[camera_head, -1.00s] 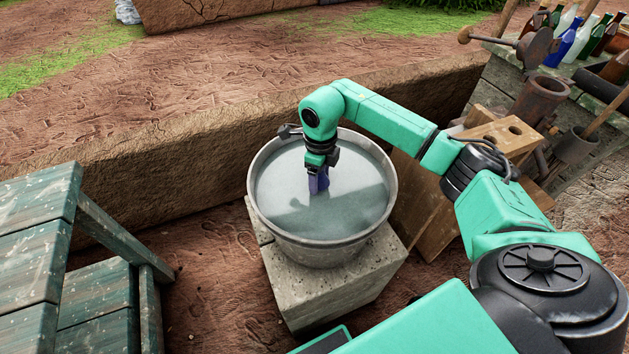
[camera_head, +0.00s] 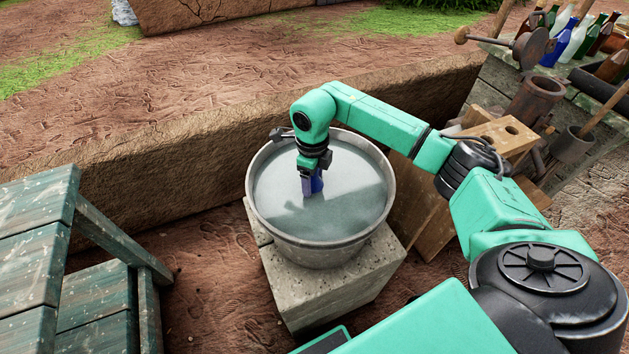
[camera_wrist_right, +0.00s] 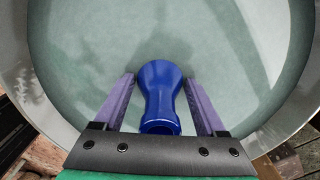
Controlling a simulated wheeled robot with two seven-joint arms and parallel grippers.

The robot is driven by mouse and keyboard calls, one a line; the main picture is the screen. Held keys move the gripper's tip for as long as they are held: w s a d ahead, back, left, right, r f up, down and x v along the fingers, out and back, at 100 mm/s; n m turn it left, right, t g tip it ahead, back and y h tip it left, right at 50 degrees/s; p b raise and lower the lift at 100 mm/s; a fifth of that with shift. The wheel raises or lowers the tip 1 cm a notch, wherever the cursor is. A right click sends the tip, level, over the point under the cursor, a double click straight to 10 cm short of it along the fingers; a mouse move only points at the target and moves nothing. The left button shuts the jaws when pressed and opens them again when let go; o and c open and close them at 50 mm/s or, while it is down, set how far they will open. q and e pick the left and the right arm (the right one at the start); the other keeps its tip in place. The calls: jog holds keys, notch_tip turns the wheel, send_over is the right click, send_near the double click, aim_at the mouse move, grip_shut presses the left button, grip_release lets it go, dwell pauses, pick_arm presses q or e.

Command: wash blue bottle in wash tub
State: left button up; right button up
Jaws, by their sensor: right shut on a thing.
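The wash tub (camera_head: 258,222) is a round grey metal basin full of pale, cloudy water. My right gripper (camera_head: 309,186) points down inside it near the middle, shut on the blue bottle (camera_head: 318,182). In the right wrist view, the bottle (camera_wrist_right: 161,88) stands between the two purple fingers of the gripper (camera_wrist_right: 161,102), its open mouth toward the camera. Its lower part looks to be in the water, but how deep I cannot tell. My left gripper is not in view.
The tub stands on a pale stone block (camera_head: 335,288). A weathered green wooden bench (camera_head: 35,240) is at the left. A low mud wall (camera_head: 180,165) runs behind. A stone bench with several bottles (camera_head: 572,40) and tools is at the upper right.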

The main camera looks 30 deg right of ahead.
jog(key=d, duration=0.5)
jog(key=shift+s, duration=0.15)
dwell(0.9)
notch_tip(320, 180, up, 18)
jog(key=p, duration=1.3)
jog(key=shift+f, duration=0.15)
